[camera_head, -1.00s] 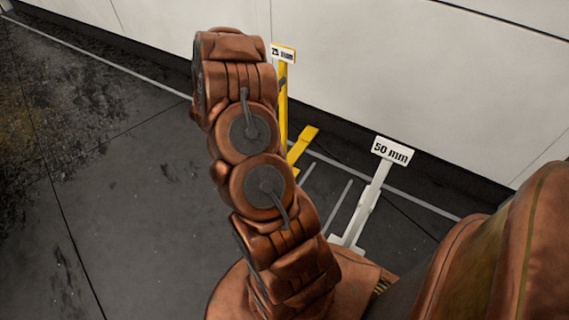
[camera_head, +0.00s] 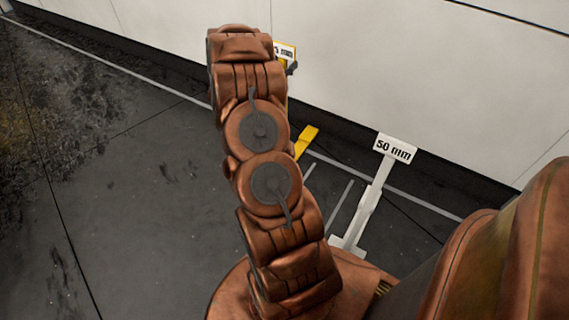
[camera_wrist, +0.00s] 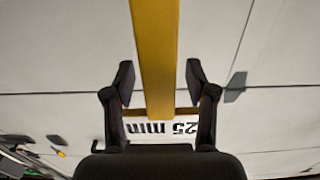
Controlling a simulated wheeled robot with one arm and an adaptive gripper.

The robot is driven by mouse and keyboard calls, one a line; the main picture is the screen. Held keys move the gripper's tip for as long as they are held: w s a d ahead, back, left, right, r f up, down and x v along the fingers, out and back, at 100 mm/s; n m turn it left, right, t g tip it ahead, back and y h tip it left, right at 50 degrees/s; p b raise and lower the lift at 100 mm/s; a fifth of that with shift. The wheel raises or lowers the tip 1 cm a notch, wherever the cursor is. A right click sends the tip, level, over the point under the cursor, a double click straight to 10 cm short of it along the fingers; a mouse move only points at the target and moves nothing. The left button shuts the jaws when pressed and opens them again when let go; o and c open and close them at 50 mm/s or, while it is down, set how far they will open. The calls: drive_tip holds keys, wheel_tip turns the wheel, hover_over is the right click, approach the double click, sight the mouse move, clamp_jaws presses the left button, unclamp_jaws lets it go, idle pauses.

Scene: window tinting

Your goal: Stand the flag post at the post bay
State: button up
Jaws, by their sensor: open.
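A yellow post with a white "25 mm" sign (camera_head: 285,50) stands near the wall, mostly hidden behind my arm; its yellow foot (camera_head: 307,140) shows. In the wrist view the yellow post (camera_wrist: 156,50) runs between the fingers of my gripper (camera_wrist: 160,82), with its sign (camera_wrist: 160,128) upside down there. My gripper is open, one finger on each side of the post, with visible gaps. A white post with a "50 mm" sign (camera_head: 374,185) stands upright to the right. Which one is the flag post is not marked.
Pale painted lines (camera_head: 340,208) lie on the dark floor between the two posts; I cannot tell if they mark the post bay. A white wall (camera_head: 440,90) rises close behind. The floor at the left (camera_head: 130,210) is clear.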

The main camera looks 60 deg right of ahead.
drive_tip(key=shift+c, duration=0.3)
clamp_jaws()
idle(0.4)
